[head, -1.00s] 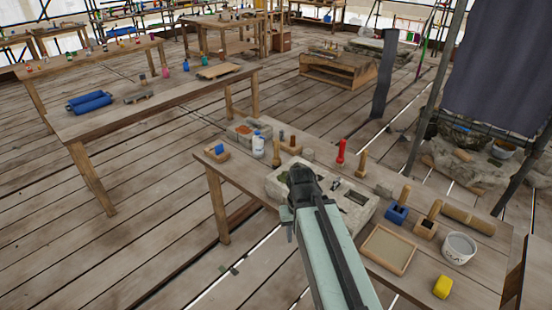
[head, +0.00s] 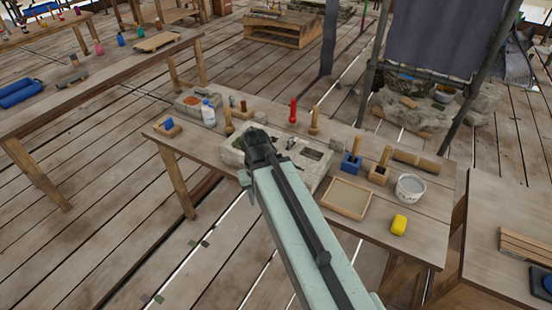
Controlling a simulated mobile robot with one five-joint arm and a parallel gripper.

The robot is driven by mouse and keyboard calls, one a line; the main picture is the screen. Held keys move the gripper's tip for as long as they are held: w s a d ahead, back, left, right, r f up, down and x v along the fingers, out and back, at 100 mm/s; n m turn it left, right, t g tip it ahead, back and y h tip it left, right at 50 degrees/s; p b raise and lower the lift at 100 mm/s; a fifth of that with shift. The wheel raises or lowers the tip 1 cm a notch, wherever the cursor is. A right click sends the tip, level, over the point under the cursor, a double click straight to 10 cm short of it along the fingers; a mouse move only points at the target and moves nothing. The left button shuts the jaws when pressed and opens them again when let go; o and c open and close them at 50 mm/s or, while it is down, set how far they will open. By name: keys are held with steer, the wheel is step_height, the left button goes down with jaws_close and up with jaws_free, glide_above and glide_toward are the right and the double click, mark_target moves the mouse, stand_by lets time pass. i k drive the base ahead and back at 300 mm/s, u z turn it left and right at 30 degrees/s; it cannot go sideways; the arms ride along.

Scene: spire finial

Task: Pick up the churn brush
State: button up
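I cannot tell for sure which tool is the churn brush. Likely candidates stand upright on the near worktable (head: 215,165): a wooden-handled tool in a blue block (head: 351,162), another in a wooden block (head: 378,172), a plain wooden-handled tool (head: 314,121) and a red-handled one (head: 293,111). My gripper (head: 254,150) is dark and is seen from behind, over the left part of a grey stone block with hollows (head: 315,170). Its fingertips are not clear, and nothing shows held in it. My arm hides part of the block's front.
Another table (head: 110,85) stands at the left. Bare plank floor (head: 100,235) lies at the lower left.

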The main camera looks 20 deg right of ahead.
mark_target(229, 129)
steer(key=i, duration=0.7)
steer(key=u, duration=0.55)
steer(key=i, duration=1.2)
steer(key=u, duration=0.7)
steer(key=k, duration=0.9)
steer(key=u, duration=0.2)
steer(key=i, duration=0.9)
steer(key=z, duration=0.1)
